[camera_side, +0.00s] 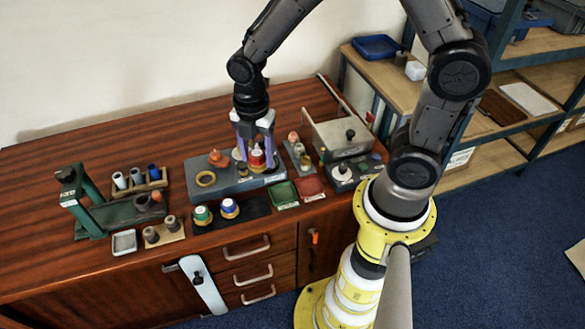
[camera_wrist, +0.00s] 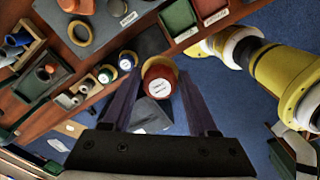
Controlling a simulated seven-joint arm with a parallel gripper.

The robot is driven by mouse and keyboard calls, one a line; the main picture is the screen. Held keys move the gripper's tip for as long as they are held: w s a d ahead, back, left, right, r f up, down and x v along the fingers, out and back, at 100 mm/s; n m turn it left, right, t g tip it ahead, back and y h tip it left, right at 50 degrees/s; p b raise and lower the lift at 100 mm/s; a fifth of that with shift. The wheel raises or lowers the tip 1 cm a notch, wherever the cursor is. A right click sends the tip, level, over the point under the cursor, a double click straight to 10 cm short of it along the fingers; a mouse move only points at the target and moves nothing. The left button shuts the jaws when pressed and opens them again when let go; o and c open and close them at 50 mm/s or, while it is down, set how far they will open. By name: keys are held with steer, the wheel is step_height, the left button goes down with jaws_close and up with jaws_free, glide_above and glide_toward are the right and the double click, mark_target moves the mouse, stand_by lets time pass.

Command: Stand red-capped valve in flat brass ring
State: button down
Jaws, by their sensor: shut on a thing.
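The red-capped valve (camera_side: 257,158) is between the fingers of my gripper (camera_side: 256,150), over the right part of a grey block in the side view. Its red cap with a pale label (camera_wrist: 158,87) shows between the fingers of my gripper (camera_wrist: 160,92) in the wrist view; its lower part is mostly hidden. The flat brass ring (camera_side: 206,179) lies on the left part of the block, left of my gripper, with nothing standing in it. It also shows in the wrist view (camera_wrist: 80,33). I cannot tell the exact gap between valve and block.
The grey block (camera_side: 230,185) also bears an orange part (camera_side: 217,158). A green-capped valve (camera_side: 202,215) and a blue-capped valve (camera_side: 229,208) stand in front. Green (camera_side: 284,195) and red (camera_side: 310,188) trays lie to the right. A green frame (camera_side: 85,200) stands left.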

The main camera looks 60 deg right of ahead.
steer(key=w+f, duration=0.1)
steer(key=w, duration=1.3)
steer(key=shift+w+a+f, duration=0.15)
steer(key=shift+w+f, duration=0.45)
steer(key=shift+f, duration=1)
steer(key=shift+w+a+f, duration=0.1)
steer(key=shift+w+f, duration=0.5)
steer(key=shift+f, duration=1)
steer(key=shift+w+a+f, duration=0.15)
steer(key=shift+w+f, duration=0.45)
steer(key=shift+f, duration=1)
steer(key=shift+f, duration=0.35)
steer(key=shift+f, duration=0.65)
steer(key=shift+c, duration=2.2)
jaws_free()
